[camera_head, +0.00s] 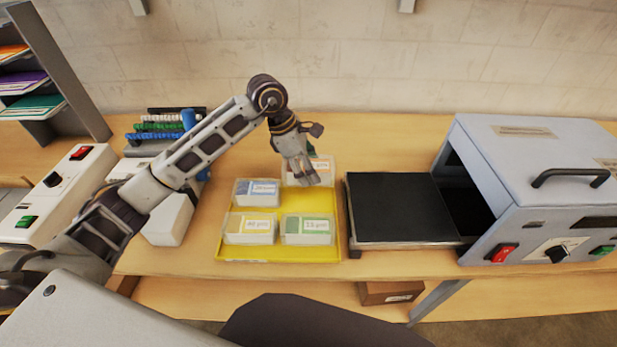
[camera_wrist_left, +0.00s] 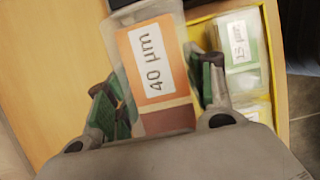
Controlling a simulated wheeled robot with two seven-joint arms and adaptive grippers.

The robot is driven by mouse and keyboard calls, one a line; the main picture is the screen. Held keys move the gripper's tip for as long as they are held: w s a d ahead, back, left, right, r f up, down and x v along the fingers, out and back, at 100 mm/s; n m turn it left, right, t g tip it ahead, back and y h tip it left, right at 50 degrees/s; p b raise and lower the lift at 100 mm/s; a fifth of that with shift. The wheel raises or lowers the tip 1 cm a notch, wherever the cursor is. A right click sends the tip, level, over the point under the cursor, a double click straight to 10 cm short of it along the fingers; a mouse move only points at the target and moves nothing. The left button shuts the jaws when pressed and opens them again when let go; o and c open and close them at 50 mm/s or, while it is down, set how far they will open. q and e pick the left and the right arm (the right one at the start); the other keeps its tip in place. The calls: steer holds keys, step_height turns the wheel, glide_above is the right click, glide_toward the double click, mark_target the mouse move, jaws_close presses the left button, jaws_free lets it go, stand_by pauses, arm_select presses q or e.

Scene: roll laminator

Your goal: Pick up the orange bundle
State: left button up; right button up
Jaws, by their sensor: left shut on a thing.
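The orange bundle (camera_wrist_left: 158,65), a clear pack with an orange band and a label reading 40 µm, is between the fingers of my left gripper (camera_wrist_left: 160,95) in the left wrist view. The fingers, with green pads, are shut on its sides. In the head view the orange bundle (camera_head: 318,168) shows at the back right of the yellow tray (camera_head: 270,200), partly hidden by my left gripper (camera_head: 300,178). I cannot tell how far it is above the tray. My right gripper is not in view.
Blue (camera_head: 257,192), yellow (camera_head: 250,228) and green (camera_head: 307,229) bundles sit in the tray. A black plate (camera_head: 400,207) and the grey laminator (camera_head: 530,190) stand to the right. A white machine (camera_head: 55,195) and coloured combs (camera_head: 158,128) stand at left. Bare table lies behind the black plate.

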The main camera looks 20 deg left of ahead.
arm_select(q)
steer(key=shift+r, duration=0.6)
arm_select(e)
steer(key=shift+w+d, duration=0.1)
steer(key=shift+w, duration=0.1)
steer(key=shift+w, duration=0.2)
arm_select(q)
steer(key=shift+r, duration=0.2)
